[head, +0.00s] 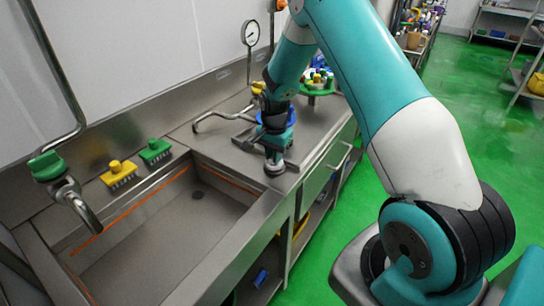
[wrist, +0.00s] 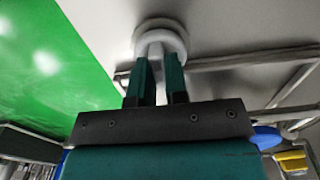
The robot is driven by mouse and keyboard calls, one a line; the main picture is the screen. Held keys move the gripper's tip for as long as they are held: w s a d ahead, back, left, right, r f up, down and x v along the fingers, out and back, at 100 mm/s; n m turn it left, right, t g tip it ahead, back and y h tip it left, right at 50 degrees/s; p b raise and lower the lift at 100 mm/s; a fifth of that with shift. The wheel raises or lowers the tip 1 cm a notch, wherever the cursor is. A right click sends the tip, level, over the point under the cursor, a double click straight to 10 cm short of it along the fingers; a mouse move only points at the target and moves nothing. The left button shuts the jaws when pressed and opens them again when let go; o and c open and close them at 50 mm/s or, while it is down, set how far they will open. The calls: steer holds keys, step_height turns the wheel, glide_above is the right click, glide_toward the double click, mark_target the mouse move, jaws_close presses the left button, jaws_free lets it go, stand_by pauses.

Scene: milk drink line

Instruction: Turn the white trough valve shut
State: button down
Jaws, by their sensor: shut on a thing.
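The white trough valve (wrist: 160,28) shows in the wrist view as a round pale knob with a narrow grip bar, against the grey steel bench top. My gripper (wrist: 159,78) has its two teal fingers on either side of the bar and is shut on it. In the head view my gripper (head: 274,158) points down at the bench top, near the right end of the sink trough (head: 215,240). There the gripper largely hides the valve, and I cannot tell its turn angle.
A green-handled tap (head: 46,166) stands at the trough's left end. A bent steel pipe (head: 215,115), a gauge (head: 251,33) and a green round stand (head: 318,88) are near my arm.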

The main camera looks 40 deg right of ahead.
steer(key=shift+s+d, duration=0.2)
steer(key=c, duration=1.1)
jaws_free()
steer(key=shift+d, duration=0.1)
steer(key=shift+c, duration=0.2)
steer(key=shift+w+r, duration=0.1)
steer(key=shift+r, duration=0.1)
step_height(320, 180, up, 17)
steer(key=b, duration=0.2)
steer(key=shift+a, duration=0.2)
